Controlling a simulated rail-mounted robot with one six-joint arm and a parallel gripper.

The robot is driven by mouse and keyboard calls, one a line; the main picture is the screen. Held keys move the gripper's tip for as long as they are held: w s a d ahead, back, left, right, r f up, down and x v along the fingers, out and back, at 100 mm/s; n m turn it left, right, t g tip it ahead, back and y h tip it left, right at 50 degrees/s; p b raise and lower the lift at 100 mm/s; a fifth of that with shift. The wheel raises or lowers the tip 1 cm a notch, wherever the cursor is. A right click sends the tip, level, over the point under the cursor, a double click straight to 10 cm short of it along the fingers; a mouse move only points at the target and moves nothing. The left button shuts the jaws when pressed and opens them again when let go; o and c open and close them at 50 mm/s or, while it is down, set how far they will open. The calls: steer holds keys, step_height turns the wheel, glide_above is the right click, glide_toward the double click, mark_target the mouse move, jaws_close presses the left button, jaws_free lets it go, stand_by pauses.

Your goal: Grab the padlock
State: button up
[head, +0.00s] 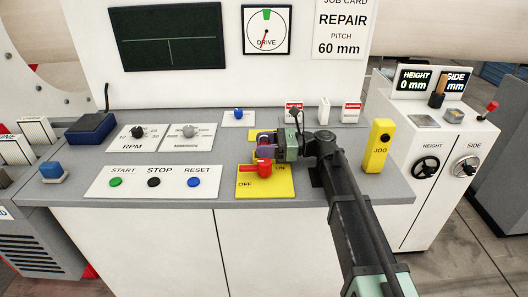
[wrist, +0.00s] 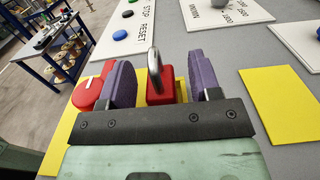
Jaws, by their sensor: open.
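The padlock (wrist: 162,94) has a red body and a grey metal shackle. In the wrist view it stands between the two purple fingers of my gripper (wrist: 159,66), with gaps visible on both sides. My gripper is open and also shows in the head view (head: 265,149), low over the yellow OFF/ON plate (head: 280,188). A red switch (head: 264,168) with a handle is on that plate, and it shows just left of the left finger in the wrist view (wrist: 88,94). In the head view I cannot make out the padlock apart from the gripper and switch.
A panel with START, STOP and RESET buttons (head: 152,181) lies left of the yellow plate. A yellow JOG box (head: 378,146) stands to the right. Knob panels (head: 187,138) and a blue button (head: 238,114) are behind. Grey console top is bare between them.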

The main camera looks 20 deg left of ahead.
jaws_close()
step_height(320, 180, up, 20)
steer(key=p, duration=2)
